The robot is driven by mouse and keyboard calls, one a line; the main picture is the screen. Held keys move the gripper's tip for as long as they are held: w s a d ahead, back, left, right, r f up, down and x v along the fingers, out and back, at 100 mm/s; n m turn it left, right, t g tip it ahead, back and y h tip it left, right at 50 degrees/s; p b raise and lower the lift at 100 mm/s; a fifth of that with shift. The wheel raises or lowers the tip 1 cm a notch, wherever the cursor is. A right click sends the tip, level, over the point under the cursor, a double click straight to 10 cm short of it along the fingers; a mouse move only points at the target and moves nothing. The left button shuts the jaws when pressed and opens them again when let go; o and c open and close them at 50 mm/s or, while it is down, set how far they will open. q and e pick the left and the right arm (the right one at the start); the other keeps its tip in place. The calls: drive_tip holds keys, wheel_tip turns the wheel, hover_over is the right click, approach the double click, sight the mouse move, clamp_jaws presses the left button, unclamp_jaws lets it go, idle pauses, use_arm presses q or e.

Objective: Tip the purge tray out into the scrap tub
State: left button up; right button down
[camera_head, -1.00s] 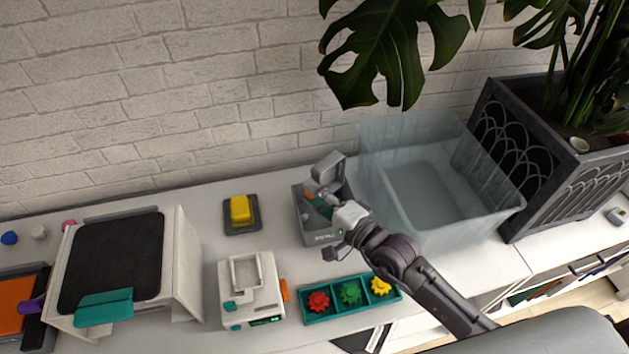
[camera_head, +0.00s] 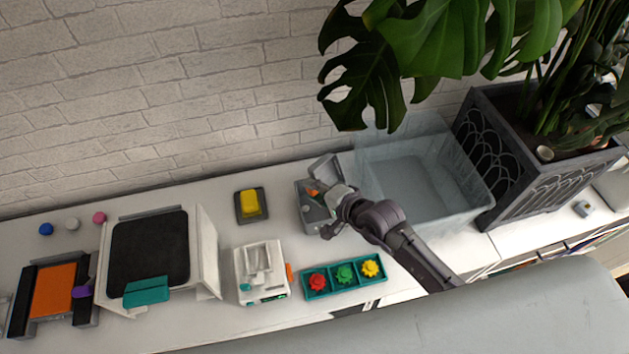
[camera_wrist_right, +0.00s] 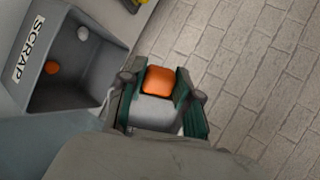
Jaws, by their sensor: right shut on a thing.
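The scrap tub (camera_head: 318,229) is an open grey box on the counter, left of the clear bin. The right wrist view shows its SCRAP label (camera_wrist_right: 28,50), with an orange bit (camera_wrist_right: 52,68) and a pale bit (camera_wrist_right: 83,34) inside. My right gripper (camera_head: 322,195) is over the tub's back right, shut on the purge tray. The tray looks like a small grey pan (camera_head: 325,168), tilted steeply above the tub's back edge. An orange block (camera_wrist_right: 158,80) shows between the fingers (camera_wrist_right: 158,98); the grip itself is partly hidden. My left gripper is out of view.
A large clear bin (camera_head: 463,207) stands close to the right of the tub, under plant leaves (camera_head: 365,85). A teal tray of gears (camera_head: 327,294), a white device (camera_head: 245,285) and a yellow button (camera_head: 249,204) stand nearby. The brick wall is behind.

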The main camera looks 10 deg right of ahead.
drive_tip(key=shift+w+a+r+g+h, duration=0.1)
drive_tip(key=shift+r+g+h, duration=0.45)
drive_tip(key=shift+g, duration=0.25)
drive_tip(key=r+g+h, duration=0.1)
drive_tip(key=g, duration=0.1)
drive_tip(key=r+g+h, duration=0.1)
drive_tip(key=g+h, duration=0.1)
drive_tip(key=shift+w+r+g, duration=0.2)
drive_tip(key=shift+g, duration=0.1)
drive_tip(key=g+h, duration=0.1)
drive_tip(key=r+g+h, duration=0.1)
drive_tip(key=g, duration=0.1)
drive_tip(key=shift+r, duration=0.1)
drive_tip(key=shift+s+r+g+h, duration=0.15)
drive_tip(key=shift+g+h, duration=0.1)
drive_tip(key=shift+g, duration=0.45)
drive_tip(key=shift+s, duration=0.1)
